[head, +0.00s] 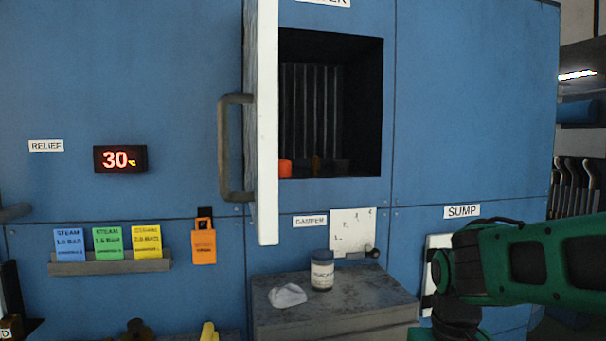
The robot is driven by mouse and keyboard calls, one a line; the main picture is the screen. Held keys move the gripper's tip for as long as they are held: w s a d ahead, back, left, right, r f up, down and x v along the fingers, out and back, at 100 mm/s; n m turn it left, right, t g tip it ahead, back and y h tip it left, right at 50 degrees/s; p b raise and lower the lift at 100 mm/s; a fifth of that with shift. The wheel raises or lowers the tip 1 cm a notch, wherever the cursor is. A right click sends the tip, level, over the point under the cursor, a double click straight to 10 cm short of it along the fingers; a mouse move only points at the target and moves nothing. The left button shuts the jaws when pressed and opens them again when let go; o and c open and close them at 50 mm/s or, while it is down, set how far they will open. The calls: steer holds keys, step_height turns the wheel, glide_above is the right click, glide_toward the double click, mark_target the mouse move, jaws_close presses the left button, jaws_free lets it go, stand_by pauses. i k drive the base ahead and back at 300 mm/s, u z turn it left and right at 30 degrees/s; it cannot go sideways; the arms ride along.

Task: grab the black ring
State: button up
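No black ring can be made out for certain. Inside the open wall compartment (361,95), a dark, low, rounded object (342,166) stands at the right, too dim to tell whether it is a ring. An orange object (285,167) stands at the left of the same compartment, with a small dim yellowish one (316,164) between them. My green arm reaches in from the right, well below and to the right of the compartment. Its end runs out of the bottom of the picture, so my gripper is not visible.
The compartment's white-edged door (267,125) stands swung out at its left, with a grey handle (233,150). Below, a grey cabinet top (350,290) holds a labelled jar (322,271) and a crumpled white cloth (287,296). Coloured cards (108,243) stand in a wall rack at left.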

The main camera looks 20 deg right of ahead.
mark_target(340, 165)
steer(key=u, duration=0.25)
steer(key=k, duration=0.9)
steer(key=z, duration=0.7)
steer(key=i, duration=1)
steer(key=u, duration=0.05)
